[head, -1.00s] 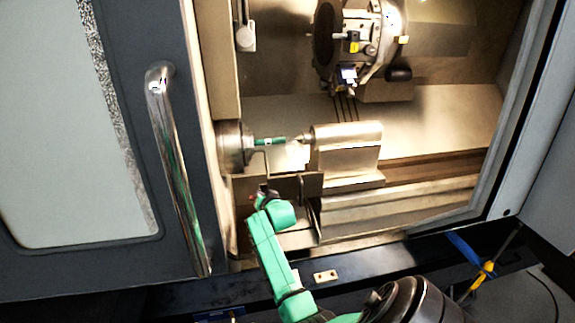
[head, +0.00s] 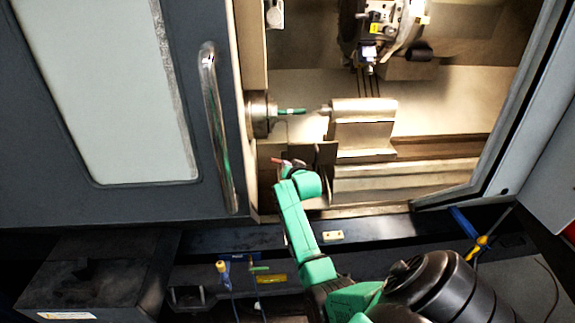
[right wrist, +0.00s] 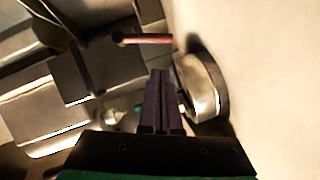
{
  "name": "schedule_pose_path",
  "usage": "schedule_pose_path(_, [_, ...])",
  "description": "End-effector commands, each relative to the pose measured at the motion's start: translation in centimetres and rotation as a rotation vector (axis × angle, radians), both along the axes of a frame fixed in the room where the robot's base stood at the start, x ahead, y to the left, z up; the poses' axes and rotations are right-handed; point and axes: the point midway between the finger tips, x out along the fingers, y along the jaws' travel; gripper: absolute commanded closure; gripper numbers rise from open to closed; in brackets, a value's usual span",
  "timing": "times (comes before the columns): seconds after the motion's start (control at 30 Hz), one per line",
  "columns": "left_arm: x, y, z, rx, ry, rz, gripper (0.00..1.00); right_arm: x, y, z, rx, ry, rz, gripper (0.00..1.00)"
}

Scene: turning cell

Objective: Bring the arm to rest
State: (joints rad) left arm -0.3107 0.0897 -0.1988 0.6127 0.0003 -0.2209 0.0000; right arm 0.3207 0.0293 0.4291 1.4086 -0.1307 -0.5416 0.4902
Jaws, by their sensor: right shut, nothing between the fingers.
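My right arm is green and reaches from the bottom of the head view into the open lathe. Its right gripper (head: 285,162) is small there, below the chuck (head: 262,113) and the bar between chuck and tailstock. The bar (head: 291,111) is partly green and lies level. In the right wrist view the dark fingers of the gripper (right wrist: 160,75) are together with nothing between them. The round metal chuck (right wrist: 203,88) shows just right of the fingers. My left gripper is not in view.
The tailstock (head: 362,115) stands right of the bar, and the tool turret (head: 385,30) hangs above. The door with its chrome handle (head: 217,130) is at the left. A reddish rod (right wrist: 145,40) shows beyond the fingers in the wrist view. A dark box (head: 90,275) is at lower left.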

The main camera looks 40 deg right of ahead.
Motion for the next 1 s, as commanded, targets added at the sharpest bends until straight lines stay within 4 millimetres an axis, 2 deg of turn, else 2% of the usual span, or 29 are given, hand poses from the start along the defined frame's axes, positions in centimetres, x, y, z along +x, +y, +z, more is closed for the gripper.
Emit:
schedule_pose_path(0.3, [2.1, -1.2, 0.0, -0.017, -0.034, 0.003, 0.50, 0.0, 0.0, -0.1, 0.000, 0.000, 0.000, 1.00])
schedule_pose_path(0.43, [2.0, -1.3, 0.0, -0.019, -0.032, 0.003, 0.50, 0.0, 0.0, -0.2, 0.000, 0.001, 0.001, 1.00])
schedule_pose_path(0.47, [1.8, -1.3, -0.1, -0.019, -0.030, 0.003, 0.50, 0.0, 0.1, -0.4, -0.001, 0.005, 0.004, 1.00])
schedule_pose_path(0.53, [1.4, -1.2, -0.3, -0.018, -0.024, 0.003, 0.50, -0.2, 0.8, -2.2, -0.007, 0.037, 0.024, 1.00])
schedule_pose_path(0.57, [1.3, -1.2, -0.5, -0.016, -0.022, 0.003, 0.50, -0.3, 1.4, -3.6, -0.014, 0.061, 0.040, 1.00])
schedule_pose_path(0.67, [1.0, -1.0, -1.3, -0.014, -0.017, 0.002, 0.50, -1.6, 4.2, -10.4, -0.044, 0.184, 0.130, 1.00])
schedule_pose_path(0.7, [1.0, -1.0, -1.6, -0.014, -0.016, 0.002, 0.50, -2.6, 5.6, -13.8, -0.059, 0.246, 0.175, 1.00])
schedule_pose_path(0.77, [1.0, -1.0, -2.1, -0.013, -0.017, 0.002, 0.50, -4.7, 7.7, -18.9, -0.083, 0.339, 0.247, 1.00])
schedule_pose_path(0.8, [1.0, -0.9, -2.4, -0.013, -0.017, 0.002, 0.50, -6.4, 9.1, -22.1, -0.096, 0.401, 0.295, 1.00])
schedule_pose_path(0.87, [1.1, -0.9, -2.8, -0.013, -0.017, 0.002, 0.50, -9.3, 11.0, -26.7, -0.114, 0.490, 0.366, 1.00])
schedule_pose_path(0.9, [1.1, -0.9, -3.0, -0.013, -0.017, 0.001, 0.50, -11.5, 12.2, -29.6, -0.125, 0.548, 0.413, 1.00])
schedule_pose_path(0.97, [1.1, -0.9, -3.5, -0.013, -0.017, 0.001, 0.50, -15.2, 13.9, -33.7, -0.141, 0.634, 0.485, 1.00])
schedule_pose_path(1.0, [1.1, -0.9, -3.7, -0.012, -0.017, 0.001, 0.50, -17.9, 14.9, -36.2, -0.150, 0.688, 0.532, 1.00])
